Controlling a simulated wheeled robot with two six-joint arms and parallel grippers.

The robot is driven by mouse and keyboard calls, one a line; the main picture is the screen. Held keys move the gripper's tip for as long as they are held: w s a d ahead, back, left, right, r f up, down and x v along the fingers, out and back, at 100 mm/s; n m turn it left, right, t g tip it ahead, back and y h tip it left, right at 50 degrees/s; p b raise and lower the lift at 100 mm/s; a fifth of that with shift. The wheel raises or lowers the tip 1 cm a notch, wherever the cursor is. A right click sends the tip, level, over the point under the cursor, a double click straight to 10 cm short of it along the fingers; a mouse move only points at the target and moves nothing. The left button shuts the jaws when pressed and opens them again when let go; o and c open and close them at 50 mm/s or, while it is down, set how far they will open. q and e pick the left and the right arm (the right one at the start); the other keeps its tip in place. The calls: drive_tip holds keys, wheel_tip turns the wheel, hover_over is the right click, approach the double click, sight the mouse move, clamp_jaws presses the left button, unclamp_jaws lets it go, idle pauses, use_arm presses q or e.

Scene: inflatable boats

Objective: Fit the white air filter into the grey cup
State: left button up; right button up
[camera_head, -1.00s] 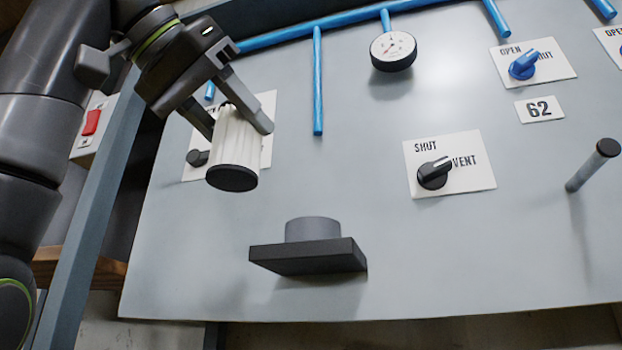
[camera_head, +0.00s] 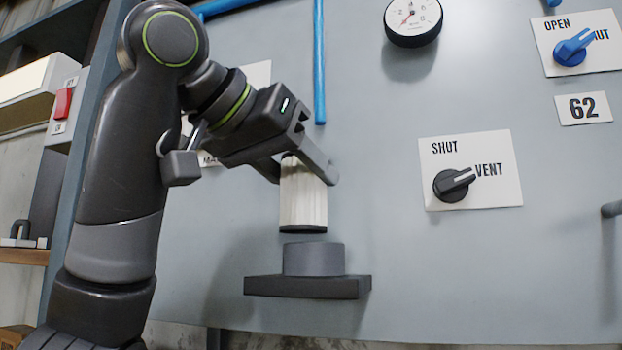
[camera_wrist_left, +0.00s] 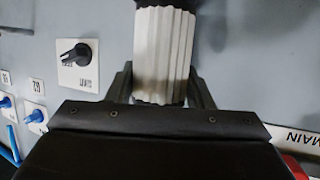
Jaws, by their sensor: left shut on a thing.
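The white air filter (camera_head: 303,196) is a pleated upright cylinder with a dark bottom rim. My left gripper (camera_head: 307,172) is shut on its upper part. In the left wrist view the filter (camera_wrist_left: 163,55) stands between the two fingers (camera_wrist_left: 160,88). The grey cup (camera_head: 314,259) sits on a dark bracket (camera_head: 307,287) on the panel. The filter's lower end is just above the cup in the head view, slightly left of its middle, with a thin gap. The cup's opening is not visible. My right gripper is in neither view.
A SHUT/VENT knob (camera_head: 454,185) is on the panel right of the filter. A gauge (camera_head: 413,20) and a blue pipe (camera_head: 319,60) are above. A blue OPEN/SHUT knob (camera_head: 574,48) and a 62 plate (camera_head: 583,108) are further right. The panel around the cup is clear.

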sight(311, 233)
use_arm(q)
drive_tip(key=shift+w+d, duration=0.2)
drive_tip(key=shift+w+d+f+p, duration=0.3)
drive_tip(key=shift+f+p, duration=0.05)
drive_tip(key=shift+f, duration=0.25)
drive_tip(key=shift+w+d+f+p, duration=0.25)
drive_tip(key=shift+w+f+p, duration=0.1)
drive_tip(key=shift+f, duration=0.25)
drive_tip(key=shift+a+f, duration=0.15)
drive_tip(key=shift+f, duration=0.5)
drive_tip(key=shift+s, duration=0.1)
drive_tip(key=shift+f+b, duration=0.3)
drive_tip(key=o, duration=1)
